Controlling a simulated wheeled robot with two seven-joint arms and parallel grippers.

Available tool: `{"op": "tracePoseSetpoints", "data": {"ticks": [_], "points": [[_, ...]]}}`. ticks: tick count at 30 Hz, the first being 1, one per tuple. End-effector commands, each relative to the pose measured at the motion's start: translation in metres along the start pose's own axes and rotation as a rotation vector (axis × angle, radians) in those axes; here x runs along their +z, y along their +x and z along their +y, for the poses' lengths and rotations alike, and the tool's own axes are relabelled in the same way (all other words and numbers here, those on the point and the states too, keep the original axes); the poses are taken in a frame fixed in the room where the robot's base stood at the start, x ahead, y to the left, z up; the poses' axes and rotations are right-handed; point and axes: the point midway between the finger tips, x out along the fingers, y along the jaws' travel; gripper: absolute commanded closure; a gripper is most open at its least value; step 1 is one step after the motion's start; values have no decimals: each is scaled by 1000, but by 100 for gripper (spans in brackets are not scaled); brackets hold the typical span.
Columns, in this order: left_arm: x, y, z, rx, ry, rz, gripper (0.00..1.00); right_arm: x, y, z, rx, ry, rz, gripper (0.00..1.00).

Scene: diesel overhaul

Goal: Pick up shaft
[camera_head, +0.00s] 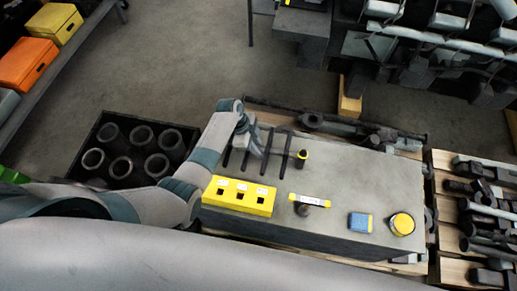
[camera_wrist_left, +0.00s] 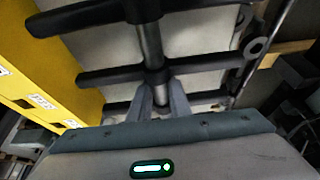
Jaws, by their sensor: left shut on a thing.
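In the left wrist view a grey metal shaft (camera_wrist_left: 150,48) with a black end (camera_wrist_left: 141,10) runs away from my left gripper (camera_wrist_left: 160,92). The fingers are shut on its near part. The shaft crosses dark bars (camera_wrist_left: 115,74) over the pale table top; I cannot tell whether it touches them. In the head view my left gripper (camera_head: 258,150) is low over the table (camera_head: 340,185), among several dark parallel bars (camera_head: 285,155). The shaft cannot be made out there, behind the gripper and wrist. My right gripper is not in view.
A yellow block with square holes (camera_head: 239,196) stands just in front of the gripper. A yellow-topped black piece (camera_head: 302,157), a yellow-labelled part (camera_head: 309,200), a blue box (camera_head: 360,222) and a yellow round can (camera_head: 402,224) are to the right. A black crate of cylinders (camera_head: 107,118) is left.

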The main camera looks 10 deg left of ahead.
Motion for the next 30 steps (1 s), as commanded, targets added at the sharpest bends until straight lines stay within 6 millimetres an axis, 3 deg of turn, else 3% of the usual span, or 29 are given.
{"op": "tracePoseSetpoints", "data": {"ticks": [14,30], "points": [[-15,-35,-2,-6,5,2,100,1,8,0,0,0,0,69],[-109,-49,28,-5,6,4,100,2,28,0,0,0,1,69]]}}
